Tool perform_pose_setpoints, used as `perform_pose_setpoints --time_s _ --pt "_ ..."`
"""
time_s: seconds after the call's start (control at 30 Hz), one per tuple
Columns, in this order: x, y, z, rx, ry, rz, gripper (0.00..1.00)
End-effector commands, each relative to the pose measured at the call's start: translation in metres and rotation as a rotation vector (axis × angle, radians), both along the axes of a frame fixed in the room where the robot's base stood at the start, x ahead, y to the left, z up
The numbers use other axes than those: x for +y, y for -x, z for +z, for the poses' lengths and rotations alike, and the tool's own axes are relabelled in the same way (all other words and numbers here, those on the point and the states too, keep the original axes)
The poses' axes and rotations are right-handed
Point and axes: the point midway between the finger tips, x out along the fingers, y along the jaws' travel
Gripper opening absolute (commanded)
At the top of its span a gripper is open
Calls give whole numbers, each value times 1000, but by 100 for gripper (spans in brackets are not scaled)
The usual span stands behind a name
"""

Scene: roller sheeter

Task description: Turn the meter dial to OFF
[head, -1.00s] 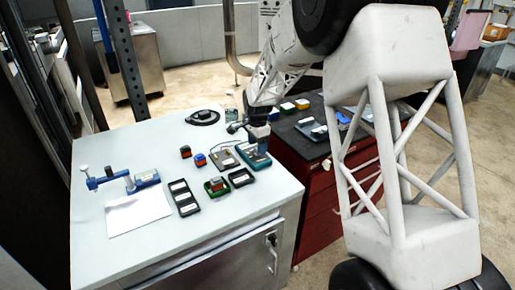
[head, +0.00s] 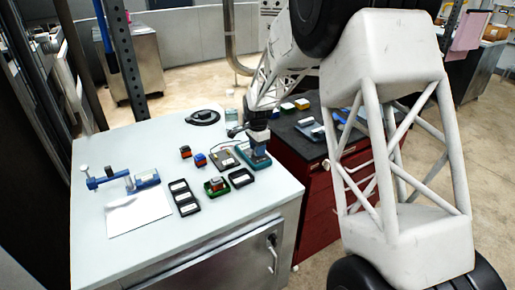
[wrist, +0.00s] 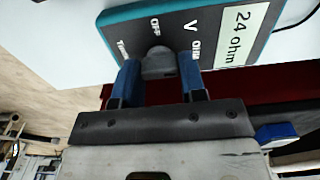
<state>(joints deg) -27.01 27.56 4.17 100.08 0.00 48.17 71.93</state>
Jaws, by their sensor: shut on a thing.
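The meter (wrist: 215,30) has a dark face, teal sides and a white display reading "24 ohm". In the head view the meter (head: 256,160) lies near the right edge of the white table. Its face carries the words OFF, V, OHM and one more partly hidden at the left. The grey dial (wrist: 157,65) sits between the two blue fingers of my gripper (wrist: 160,72), which is shut on it. The fingers and the angle hide the dial's pointer, so its setting cannot be told. In the head view my gripper (head: 258,146) is over the meter.
Left of the meter are a small device (head: 224,158), black trays (head: 183,198) and small red and blue blocks. A blue clamp tool (head: 103,180) and white paper (head: 138,212) lie farther left. A red cabinet (head: 315,185) with a dark top adjoins on the right.

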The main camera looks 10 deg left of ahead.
Motion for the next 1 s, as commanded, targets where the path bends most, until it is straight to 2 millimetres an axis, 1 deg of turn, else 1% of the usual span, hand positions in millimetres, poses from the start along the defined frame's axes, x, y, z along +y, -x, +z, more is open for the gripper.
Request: perform_pose_setpoints --time_s 0.27,0.47,0.67,1.0 --pt "0 0 0 1 1 45 15" --pt "0 0 0 0 0 141 15" --pt "0 0 0 0 0 291 15" --pt "0 0 0 0 0 610 15"
